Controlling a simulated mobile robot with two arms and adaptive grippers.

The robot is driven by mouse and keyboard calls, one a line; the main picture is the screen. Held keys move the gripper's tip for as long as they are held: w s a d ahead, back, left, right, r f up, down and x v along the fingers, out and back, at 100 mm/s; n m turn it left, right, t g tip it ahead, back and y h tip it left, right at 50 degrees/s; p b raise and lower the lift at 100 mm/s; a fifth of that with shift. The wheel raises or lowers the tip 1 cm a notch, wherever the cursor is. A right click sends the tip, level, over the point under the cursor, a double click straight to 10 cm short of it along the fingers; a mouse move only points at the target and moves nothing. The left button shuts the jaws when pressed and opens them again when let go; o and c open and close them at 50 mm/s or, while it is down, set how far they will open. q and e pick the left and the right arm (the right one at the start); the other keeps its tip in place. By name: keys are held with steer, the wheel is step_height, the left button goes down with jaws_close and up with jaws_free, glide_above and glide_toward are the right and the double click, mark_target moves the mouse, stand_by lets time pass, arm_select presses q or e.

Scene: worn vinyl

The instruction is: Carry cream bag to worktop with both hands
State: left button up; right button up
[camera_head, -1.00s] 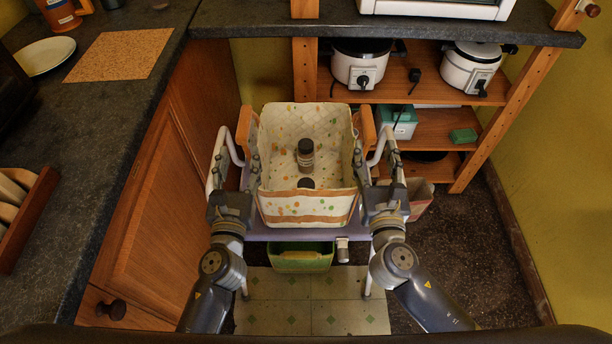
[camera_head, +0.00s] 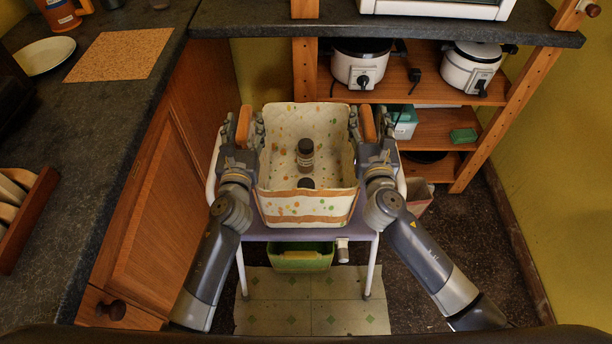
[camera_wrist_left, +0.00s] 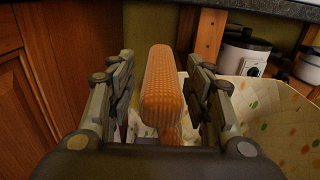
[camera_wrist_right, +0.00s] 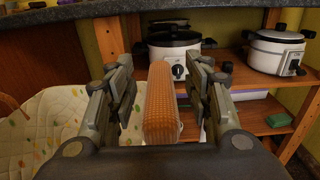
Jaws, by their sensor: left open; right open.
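The cream bag (camera_head: 305,207) is an open, spotted tub with a brown band, standing upright on a small white-legged stand (camera_head: 318,234). Two dark-topped jars (camera_head: 305,155) are inside it. An orange handle rises at each side. My left gripper (camera_head: 250,128) is open, with the left handle (camera_wrist_left: 162,88) between its fingers in the left wrist view. My right gripper (camera_head: 366,125) is open, with the right handle (camera_wrist_right: 161,105) between its fingers in the right wrist view. Gaps show between fingers and handles.
The dark worktop (camera_head: 110,130) runs along the left, with a cork mat (camera_head: 120,54), a white plate (camera_head: 45,56) and a wooden tray (camera_head: 30,215). Shelves with white cookers (camera_head: 358,68) stand behind. A green bin (camera_head: 300,258) is under the stand.

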mark_target(243, 121)
arm_select(q)
jaws_close()
arm_select(e)
jaws_close()
arm_select(q)
steer(key=shift+r, duration=0.2)
arm_select(e)
steer(key=shift+r, duration=0.2)
